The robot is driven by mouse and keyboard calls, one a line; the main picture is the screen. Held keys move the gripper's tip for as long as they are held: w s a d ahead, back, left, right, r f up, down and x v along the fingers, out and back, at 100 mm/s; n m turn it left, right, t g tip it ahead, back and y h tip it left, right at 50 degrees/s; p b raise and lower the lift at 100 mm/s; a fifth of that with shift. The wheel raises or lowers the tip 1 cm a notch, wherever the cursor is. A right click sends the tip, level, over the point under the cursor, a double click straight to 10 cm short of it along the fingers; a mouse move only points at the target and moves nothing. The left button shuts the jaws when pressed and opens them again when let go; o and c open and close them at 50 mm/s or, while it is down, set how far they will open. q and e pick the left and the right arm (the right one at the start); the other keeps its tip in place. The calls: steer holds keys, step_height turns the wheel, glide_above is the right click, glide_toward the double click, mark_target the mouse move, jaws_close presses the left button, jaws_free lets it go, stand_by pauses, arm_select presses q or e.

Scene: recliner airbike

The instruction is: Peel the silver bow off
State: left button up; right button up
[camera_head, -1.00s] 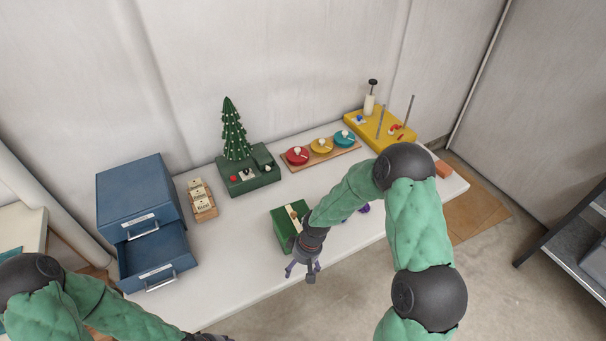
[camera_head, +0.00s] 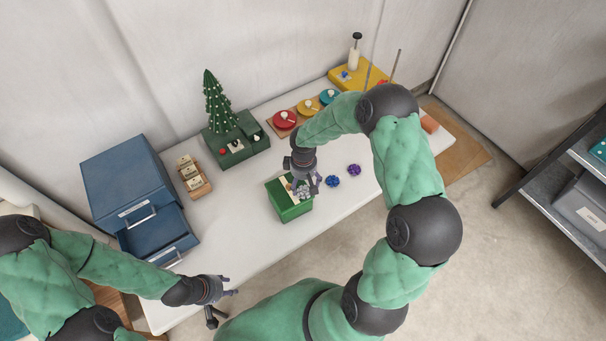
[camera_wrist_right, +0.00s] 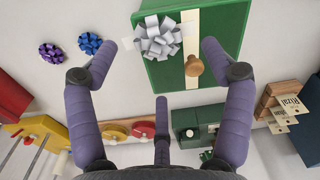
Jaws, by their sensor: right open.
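The silver bow (camera_wrist_right: 158,39) sits on top of a green gift box (camera_wrist_right: 222,32), beside a cream ribbon band and a round wooden knob (camera_wrist_right: 194,66). In the head view the green box (camera_head: 291,211) stands near the table's front edge, and the bow (camera_head: 303,191) is partly hidden by my right gripper (camera_head: 306,184). My right gripper is above the box. In the right wrist view its fingers (camera_wrist_right: 160,72) are spread open around the bow's area, with nothing between them. My left gripper (camera_head: 224,304) is off the table's front edge, fingers apart and empty.
Blue (camera_head: 332,181) and purple (camera_head: 354,170) bows lie right of the box. A blue drawer cabinet (camera_head: 125,182) with an open drawer stands left. Card holder (camera_head: 193,177), tree stand (camera_head: 236,143), plates and a yellow stand (camera_head: 350,74) line the back. Table (camera_head: 252,244) is bare left of the box.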

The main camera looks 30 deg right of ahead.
mark_target(303, 188)
steer(key=shift+f, duration=2.4)
steer(key=shift+c, duration=0.3)
steer(key=c, duration=1.2)
steer(key=shift+o, duration=0.2)
steer(key=shift+r, duration=0.4)
steer(key=shift+r+p, duration=1.45)
steer(key=shift+r, duration=1.05)
